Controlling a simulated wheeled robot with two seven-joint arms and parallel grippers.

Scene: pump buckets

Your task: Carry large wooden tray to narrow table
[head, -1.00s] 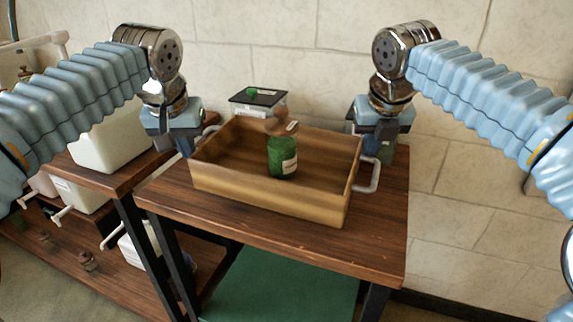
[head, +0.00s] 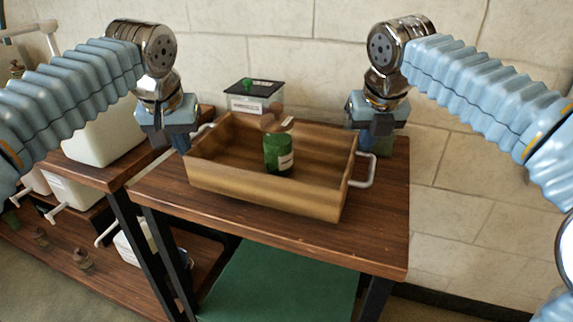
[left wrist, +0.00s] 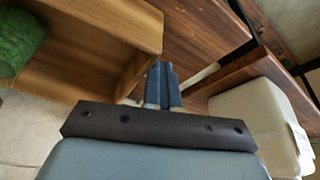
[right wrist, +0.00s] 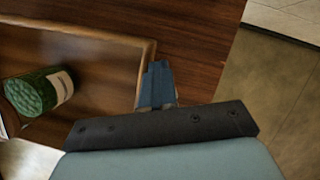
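The large wooden tray (head: 262,190) is at or just above the top of a dark brown table (head: 375,232); I cannot tell if it touches. A green bottle (head: 278,155) stands in it. My left gripper (head: 182,143) is at the tray's left handle (head: 206,128). My right gripper (head: 376,145) is at the right handle (head: 371,172). In the left wrist view my left fingers (left wrist: 164,70) look closed together beside the tray wall. In the right wrist view my right fingers (right wrist: 157,68) look the same. They hide the handles in those views.
A black-lidded container (head: 254,92) stands behind the tray near the tiled wall. A green surface (head: 280,285) lies below the table. Bare tabletop shows in front of the tray and to its right.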

